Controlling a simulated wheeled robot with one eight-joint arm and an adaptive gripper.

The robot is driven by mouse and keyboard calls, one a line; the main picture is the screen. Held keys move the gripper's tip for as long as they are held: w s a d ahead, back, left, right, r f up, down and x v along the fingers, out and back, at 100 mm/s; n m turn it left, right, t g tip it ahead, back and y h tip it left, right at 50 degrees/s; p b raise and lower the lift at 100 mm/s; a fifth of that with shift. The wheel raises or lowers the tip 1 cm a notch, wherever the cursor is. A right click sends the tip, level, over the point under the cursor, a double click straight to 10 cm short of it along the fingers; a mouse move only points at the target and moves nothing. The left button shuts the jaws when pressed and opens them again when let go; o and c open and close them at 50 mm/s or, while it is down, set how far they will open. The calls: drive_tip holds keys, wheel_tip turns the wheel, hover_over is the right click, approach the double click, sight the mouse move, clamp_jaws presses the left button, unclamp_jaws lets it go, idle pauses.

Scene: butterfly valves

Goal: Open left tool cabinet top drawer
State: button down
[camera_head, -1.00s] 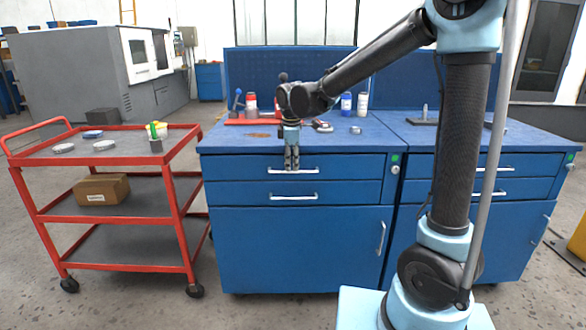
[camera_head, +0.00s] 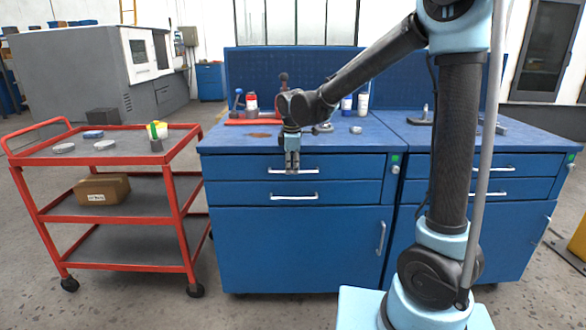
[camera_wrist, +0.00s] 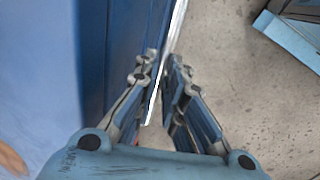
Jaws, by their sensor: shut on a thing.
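The left blue tool cabinet (camera_head: 300,255) stands in front of me in the head view. Its top drawer (camera_head: 345,167) has a light bar handle (camera_head: 311,170) and looks flush with the cabinet front. My gripper (camera_head: 292,171) points down at that handle. In the wrist view my gripper (camera_wrist: 160,80) has its two fingers on either side of the bright handle bar (camera_wrist: 177,32), shut on it. The drawer front (camera_wrist: 128,60) is to the left of the bar there. The fingers hide part of the handle.
The second drawer's handle (camera_head: 294,196) is just below. Bottles (camera_head: 251,103), a red tray and small parts lie on the worktop. A red cart (camera_head: 120,215) stands to the left, the right cabinet (camera_head: 500,230) to the right. Grey floor in front is free.

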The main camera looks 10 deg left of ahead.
drive_tip(key=s+d, duration=0.3)
drive_tip(key=s, duration=1)
drive_tip(key=s+d, duration=0.3)
drive_tip(key=s, duration=1.1)
drive_tip(key=shift+s+d, duration=0.2)
drive_tip(key=shift+d, duration=0.05)
drive_tip(key=c, duration=1.7)
unclamp_jaws()
drive_tip(key=shift+r, duration=0.2)
drive_tip(key=r, duration=0.3)
drive_tip(key=s+r, duration=0.1)
drive_tip(key=r, duration=0.3)
drive_tip(key=s+r, duration=0.1)
drive_tip(key=r, duration=0.3)
drive_tip(key=shift+d+r, duration=0.25)
drive_tip(key=shift+d, duration=0.05)
